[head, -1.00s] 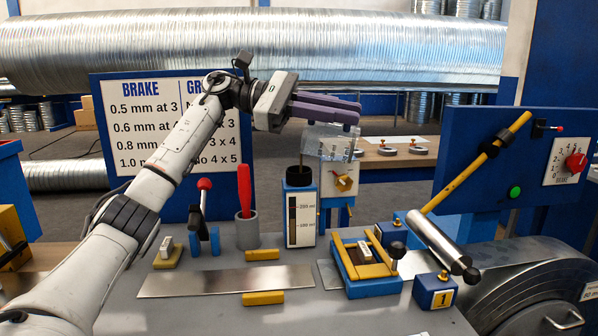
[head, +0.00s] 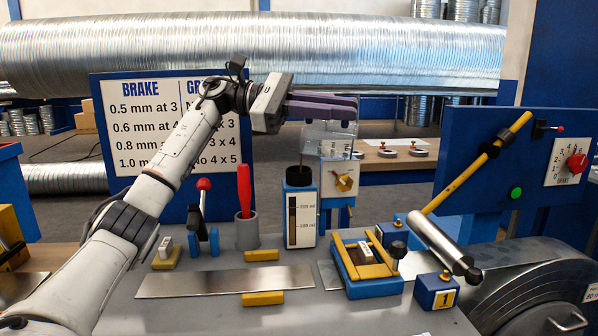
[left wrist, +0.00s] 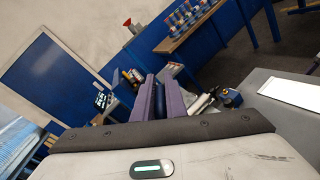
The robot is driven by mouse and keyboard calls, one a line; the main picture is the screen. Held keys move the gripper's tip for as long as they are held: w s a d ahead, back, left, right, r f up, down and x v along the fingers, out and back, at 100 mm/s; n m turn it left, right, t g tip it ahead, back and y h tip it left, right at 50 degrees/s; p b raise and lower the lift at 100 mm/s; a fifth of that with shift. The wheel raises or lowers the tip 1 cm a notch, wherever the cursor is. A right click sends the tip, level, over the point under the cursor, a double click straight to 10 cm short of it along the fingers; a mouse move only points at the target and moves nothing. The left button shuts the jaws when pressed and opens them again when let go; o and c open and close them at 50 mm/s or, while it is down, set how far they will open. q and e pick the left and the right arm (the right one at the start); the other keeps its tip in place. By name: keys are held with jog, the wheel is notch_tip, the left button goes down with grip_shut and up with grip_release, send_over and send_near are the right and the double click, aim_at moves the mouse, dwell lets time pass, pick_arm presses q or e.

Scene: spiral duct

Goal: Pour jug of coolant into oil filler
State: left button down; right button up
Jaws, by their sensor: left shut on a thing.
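My left gripper (head: 338,106), with purple fingers, is shut on a clear jug (head: 330,138) at the middle of the head view. The jug hangs tilted below the fingers, its left end near the filler. The oil filler (head: 300,178) is a blue block with a round black top opening and a white gauge marked in ml. A thin dark line runs from the jug's left end down to the opening; it looks like a stream. The liquid left in the jug is hard to see. The left wrist view shows the purple fingers (left wrist: 167,97), but no clear jug. My right gripper is out of view.
A red-handled tool (head: 244,190) in a grey cup and a red-knobbed lever (head: 204,205) stand left of the filler. A blue and yellow fixture (head: 370,265) sits to the right. A metal sheet (head: 225,281) lies in front.

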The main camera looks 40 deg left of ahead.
pick_arm(q)
jog(key=shift+s+a+r+h+b, duration=0.2)
jog(key=shift+a+r+h+b, duration=0.1)
jog(key=shift+b, duration=0.2)
dwell(0.5)
